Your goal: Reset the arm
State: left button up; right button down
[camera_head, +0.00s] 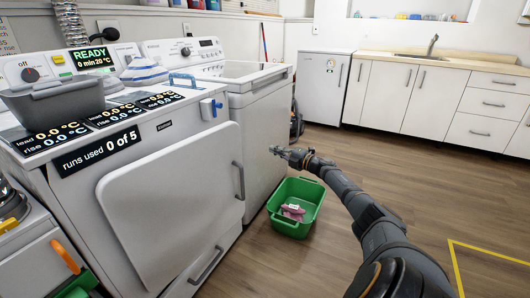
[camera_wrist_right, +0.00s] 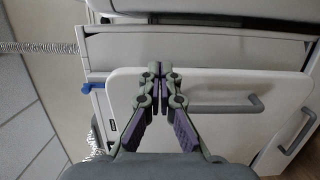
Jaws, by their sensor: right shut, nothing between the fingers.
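My right arm reaches in from the lower right of the head view. Its gripper (camera_head: 277,150) points left, in front of the white washing machines and above the green basket. In the right wrist view the gripper (camera_wrist_right: 160,69) has its fingertips together, with nothing between them. Behind the fingers is a white appliance door (camera_wrist_right: 215,85) with a grey handle (camera_wrist_right: 228,104). The fingers overlap the door in the picture; I cannot tell the exact gap. My left gripper is not in view.
A green basket (camera_head: 317,196) with a pink item (camera_head: 293,212) stands on the floor beside the machine. A dryer-like machine (camera_head: 170,200) carries a grey tub (camera_head: 55,103), an iron-shaped object (camera_head: 143,74) and readout panels. Open floor (camera_head: 420,170) lies to the right, before white cabinets (camera_head: 432,95).

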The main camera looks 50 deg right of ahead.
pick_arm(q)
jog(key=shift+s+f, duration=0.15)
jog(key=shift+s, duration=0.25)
pick_arm(e)
jog(key=shift+s+d+r, duration=0.15)
jog(key=shift+s+d, duration=0.35)
jog(key=shift+s, duration=0.05)
